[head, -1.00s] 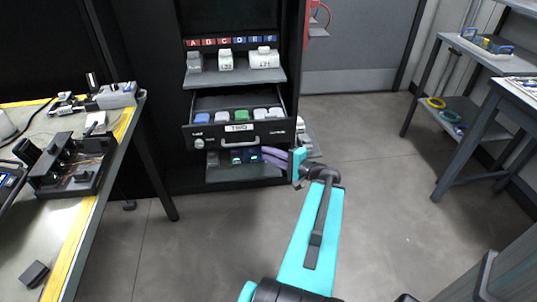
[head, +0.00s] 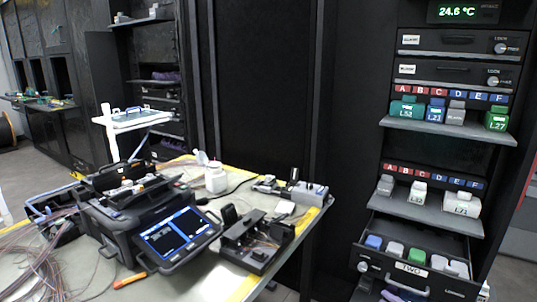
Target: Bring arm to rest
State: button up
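My arm and my gripper are not in view now, so I cannot see how the arm is posed or what the gripper holds. The rack drawer labelled TWO (head: 412,269) stands open at the lower right, with white, blue and green blocks in it.
A workbench (head: 240,285) with yellow edging fills the lower left. It carries a fusion splicer (head: 150,228) with a lit screen, a black fixture (head: 252,240) and a white bottle (head: 215,178). Shelves above the drawer hold labelled blocks such as the green L27 (head: 496,118).

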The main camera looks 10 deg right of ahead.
jog(key=w+a+f+n+g+y+p, duration=0.2)
jog(key=a, duration=0.8)
jog(key=w+a+f+n+g+y+p, duration=0.1)
jog(key=a+f+n+g+y+p, duration=0.15)
jog(key=a, duration=0.75)
jog(key=s+a+f+n+g+p, duration=0.2)
jog(key=s+a+f+g, duration=0.15)
jog(key=a, duration=0.45)
jog(key=s+a+f+n+g+p, duration=0.2)
jog(key=s+a+f+g, duration=0.15)
jog(key=a, duration=0.55)
jog(key=s+a+f+n+g+h+p, duration=0.1)
jog(key=s+a+f+n+g+p, duration=0.15)
jog(key=s, duration=0.45)
jog(key=s+a+f+n+g+h+p, duration=0.2)
jog(key=s+a+f+g, duration=0.15)
jog(key=s, duration=0.45)
jog(key=s+d+f+n+g+h, duration=0.3)
jog(key=s+d+h, duration=0.3)
jog(key=d, duration=0.5)
jog(key=shift+s+f+n, duration=0.15)
jog(key=shift+s+n, duration=0.15)
jog(key=shift+s, duration=0.15)
